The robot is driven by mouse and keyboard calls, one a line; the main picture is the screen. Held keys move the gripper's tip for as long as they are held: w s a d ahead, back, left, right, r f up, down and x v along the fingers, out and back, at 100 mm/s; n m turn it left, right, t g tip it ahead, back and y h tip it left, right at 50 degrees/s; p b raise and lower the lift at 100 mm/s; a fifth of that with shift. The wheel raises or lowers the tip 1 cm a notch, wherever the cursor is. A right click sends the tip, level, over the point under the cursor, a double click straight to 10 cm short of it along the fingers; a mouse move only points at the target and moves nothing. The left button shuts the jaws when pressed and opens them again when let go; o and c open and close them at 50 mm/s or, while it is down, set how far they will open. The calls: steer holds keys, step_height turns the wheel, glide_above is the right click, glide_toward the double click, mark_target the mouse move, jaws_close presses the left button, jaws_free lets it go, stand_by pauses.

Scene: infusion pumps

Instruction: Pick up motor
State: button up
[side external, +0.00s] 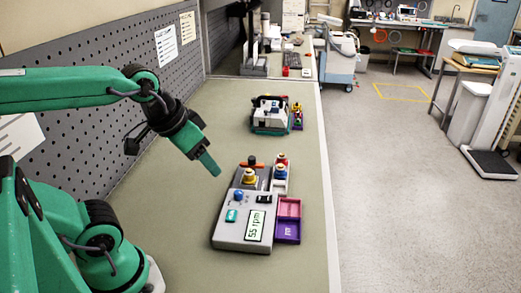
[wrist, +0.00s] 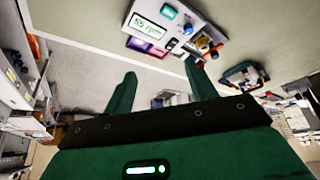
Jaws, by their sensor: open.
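I cannot tell which part is the motor. My gripper (side external: 215,171) is in the air, left of the pump's far end. Its two green fingers (wrist: 160,68) are apart in the wrist view, with nothing between them.
A pink tray (side external: 289,208) and a purple tray (side external: 287,232) sit at the pump's right side, near the bench edge. A second device (side external: 270,115) stands farther back. A grey pegboard (side external: 90,130) borders the left. Bench left of the pump is clear.

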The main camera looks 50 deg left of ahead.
steer(key=w+a+n+g, duration=0.1)
steer(key=w+a+n, duration=0.1)
steer(key=w, duration=0.4)
steer(key=n+g, duration=0.4)
steer(key=n, duration=0.1)
glide_above(249, 170)
steer(key=f, duration=1.2)
steer(key=shift+s+d+f, duration=0.2)
steer(key=shift+f, duration=0.15)
steer(key=shift+w+a+f, duration=0.2)
steer(key=shift+f, duration=1.45)
steer(key=shift+f, duration=2.6)
